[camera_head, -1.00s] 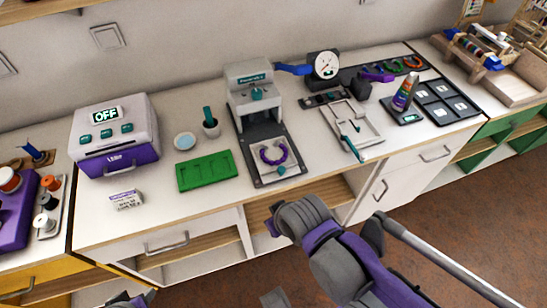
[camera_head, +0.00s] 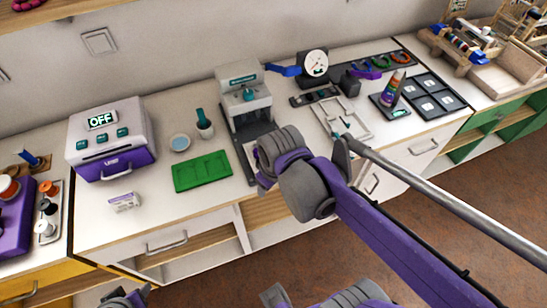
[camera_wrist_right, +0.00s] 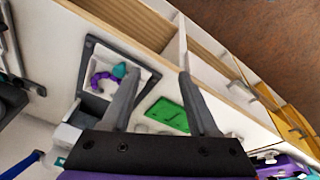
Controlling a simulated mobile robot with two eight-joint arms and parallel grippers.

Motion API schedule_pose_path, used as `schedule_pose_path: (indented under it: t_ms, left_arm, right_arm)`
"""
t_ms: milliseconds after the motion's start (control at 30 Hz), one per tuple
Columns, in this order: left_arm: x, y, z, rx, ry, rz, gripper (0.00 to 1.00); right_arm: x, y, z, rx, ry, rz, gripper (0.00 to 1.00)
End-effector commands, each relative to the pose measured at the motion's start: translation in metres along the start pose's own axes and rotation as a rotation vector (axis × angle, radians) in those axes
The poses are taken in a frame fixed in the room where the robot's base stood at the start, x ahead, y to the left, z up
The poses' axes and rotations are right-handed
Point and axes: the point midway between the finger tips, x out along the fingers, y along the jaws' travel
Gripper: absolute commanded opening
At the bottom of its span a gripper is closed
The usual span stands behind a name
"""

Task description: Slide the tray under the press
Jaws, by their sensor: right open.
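The press (camera_head: 246,86) is grey and white with a teal knob and stands at the back of the counter. A dark base plate runs forward from it. The white tray (camera_wrist_right: 104,63) lies on the dark plate in front of the press, holding a purple bead ring (camera_wrist_right: 98,80) and bearing a teal knob (camera_wrist_right: 119,71). In the head view my right arm hides most of the tray. My right gripper (camera_wrist_right: 158,74) is open and empty, its fingers over the counter beside the tray's knob, apart from it in the picture. My left gripper cannot be made out.
A green mat (camera_head: 202,171) lies left of the press, with a teal-handled cup (camera_head: 204,125) and a small dish (camera_head: 180,143) behind it. A machine reading OFF (camera_head: 110,138) stands further left. A dial gauge (camera_head: 315,65) and white frame (camera_head: 343,118) stand right.

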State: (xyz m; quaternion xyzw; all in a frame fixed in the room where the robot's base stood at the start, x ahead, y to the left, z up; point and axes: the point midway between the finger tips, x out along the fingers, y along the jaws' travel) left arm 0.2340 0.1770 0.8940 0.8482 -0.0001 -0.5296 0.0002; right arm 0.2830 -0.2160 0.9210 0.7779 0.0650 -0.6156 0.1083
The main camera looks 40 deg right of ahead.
Motion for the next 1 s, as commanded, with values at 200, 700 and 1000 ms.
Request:
schedule_pose_path:
  t_ms: [200, 700, 1000]
  left_arm:
    - [-0.028, 0.000, -0.024, 0.000, 0.018, 0.000, 0.50]
    - [-0.031, 0.000, -0.027, 0.000, 0.021, 0.000, 0.50]
    - [-0.026, 0.000, -0.022, 0.000, 0.016, 0.000, 0.50]
  right_arm:
    - [-0.030, 0.059, -0.047, -0.197, -0.147, -0.066, 0.60]
    - [0.001, 0.081, -0.052, -0.303, -0.206, -0.123, 0.60]
    - [0.053, 0.076, -0.040, -0.301, -0.206, -0.122, 0.60]
